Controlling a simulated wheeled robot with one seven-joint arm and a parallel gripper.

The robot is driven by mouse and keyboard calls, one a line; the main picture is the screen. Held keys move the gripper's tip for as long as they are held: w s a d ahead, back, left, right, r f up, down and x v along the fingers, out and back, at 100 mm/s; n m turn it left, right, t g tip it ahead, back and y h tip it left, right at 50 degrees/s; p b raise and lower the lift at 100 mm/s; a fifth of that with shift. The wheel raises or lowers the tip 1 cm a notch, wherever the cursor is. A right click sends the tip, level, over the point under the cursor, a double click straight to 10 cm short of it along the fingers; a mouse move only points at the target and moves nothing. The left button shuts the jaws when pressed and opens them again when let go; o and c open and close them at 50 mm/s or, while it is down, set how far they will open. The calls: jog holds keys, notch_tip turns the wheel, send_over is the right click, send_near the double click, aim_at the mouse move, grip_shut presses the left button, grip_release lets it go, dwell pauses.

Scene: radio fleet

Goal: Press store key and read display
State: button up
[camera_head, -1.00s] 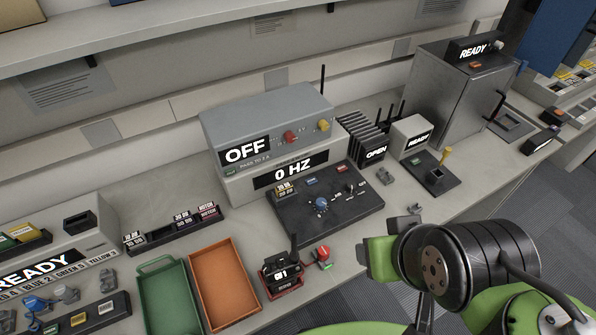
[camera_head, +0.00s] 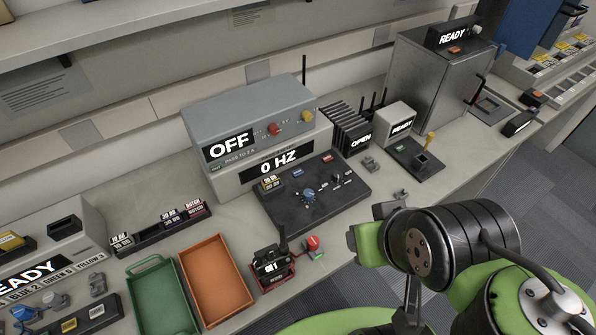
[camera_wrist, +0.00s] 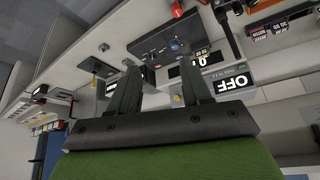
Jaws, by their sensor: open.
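A grey tester in the head view has a display reading "0 HZ" (camera_head: 279,164). On it sits a box with a display reading "OFF" (camera_head: 229,147), a red knob (camera_head: 275,129) and a yellow knob (camera_head: 306,117). In front lies a dark control panel (camera_head: 290,217) with a blue knob (camera_head: 308,195), a blue key (camera_head: 297,172) and a red key (camera_head: 326,158). Key lettering is too small to read, so I cannot tell which is the store key. My gripper (camera_head: 372,228) is to the right, at the bench's front edge; in the wrist view (camera_wrist: 160,88) its fingers are apart and empty.
A radio (camera_head: 271,265) stands in a red cradle beside a red button (camera_head: 313,243). An orange tray (camera_head: 219,295) and a green tray (camera_head: 165,305) lie left.

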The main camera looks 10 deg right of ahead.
grip_shut()
dwell(1.4)
